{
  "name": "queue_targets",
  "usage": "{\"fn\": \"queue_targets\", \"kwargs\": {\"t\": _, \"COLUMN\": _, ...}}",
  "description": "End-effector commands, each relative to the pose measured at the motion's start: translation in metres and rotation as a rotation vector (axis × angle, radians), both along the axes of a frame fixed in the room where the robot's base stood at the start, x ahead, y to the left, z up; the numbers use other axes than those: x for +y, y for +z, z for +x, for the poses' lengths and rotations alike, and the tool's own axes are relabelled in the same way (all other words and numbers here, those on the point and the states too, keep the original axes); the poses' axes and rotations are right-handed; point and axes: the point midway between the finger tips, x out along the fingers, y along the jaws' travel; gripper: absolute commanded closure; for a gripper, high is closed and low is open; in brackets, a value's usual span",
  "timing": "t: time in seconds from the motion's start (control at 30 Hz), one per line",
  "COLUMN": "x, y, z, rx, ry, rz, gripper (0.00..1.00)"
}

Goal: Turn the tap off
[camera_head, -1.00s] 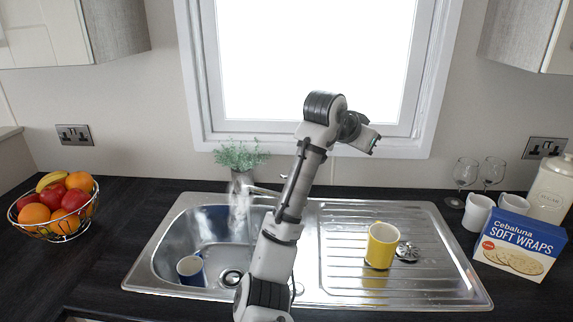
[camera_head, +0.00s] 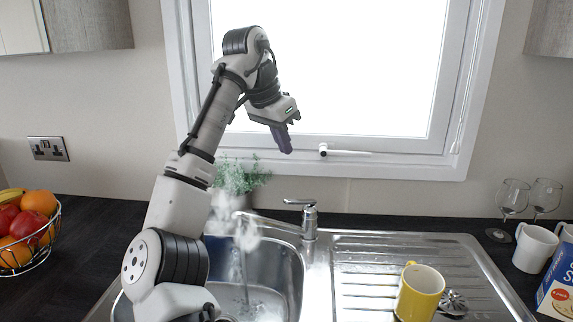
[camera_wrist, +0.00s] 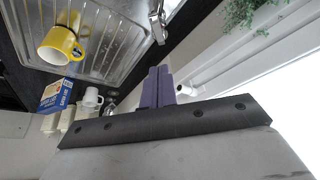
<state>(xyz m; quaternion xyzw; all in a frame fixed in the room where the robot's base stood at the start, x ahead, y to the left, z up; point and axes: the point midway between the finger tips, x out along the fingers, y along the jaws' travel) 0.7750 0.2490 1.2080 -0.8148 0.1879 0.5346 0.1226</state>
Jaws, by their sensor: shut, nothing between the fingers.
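The chrome tap (camera_head: 309,219) stands at the back of the steel sink, between the bowl and the drainer. Its spout points left over the bowl, and a whitish stream of water (camera_head: 240,262) falls there. The tap also shows in the wrist view (camera_wrist: 157,22), at the top. My gripper (camera_head: 284,146) is shut and empty, raised in front of the window, above and to the left of the tap, apart from it. Its purple fingers (camera_wrist: 158,88) lie together in the wrist view. My arm hides part of the bowl.
A yellow mug (camera_head: 418,293) stands on the drainer (camera_head: 375,262). A green plant (camera_head: 240,176) stands behind the bowl. The window handle (camera_head: 345,152) sticks out near my gripper. Wine glasses (camera_head: 513,200), a white mug (camera_head: 535,247) and a blue box (camera_head: 562,283) are at right; a fruit basket (camera_head: 28,240) is at left.

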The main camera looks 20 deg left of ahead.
Motion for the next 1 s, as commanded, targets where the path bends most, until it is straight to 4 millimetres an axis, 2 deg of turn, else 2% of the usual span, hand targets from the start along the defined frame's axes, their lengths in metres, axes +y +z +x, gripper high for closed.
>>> {"fn": "queue_targets", "kwargs": {"t": 0.43, "x": -0.016, "y": -0.081, "z": 0.032, "rx": -0.001, "ry": -0.001, "rz": -0.001, "gripper": 1.0}}
{"fn": "queue_targets", "kwargs": {"t": 0.6, "x": -0.011, "y": -0.104, "z": 0.023, "rx": -0.002, "ry": 0.001, "rz": -0.001, "gripper": 1.0}}
{"fn": "queue_targets", "kwargs": {"t": 0.77, "x": -0.01, "y": -0.115, "z": 0.019, "rx": -0.002, "ry": -0.001, "rz": -0.001, "gripper": 1.0}}
{"fn": "queue_targets", "kwargs": {"t": 1.0, "x": -0.01, "y": -0.118, "z": 0.019, "rx": -0.003, "ry": -0.001, "rz": -0.001, "gripper": 1.0}}
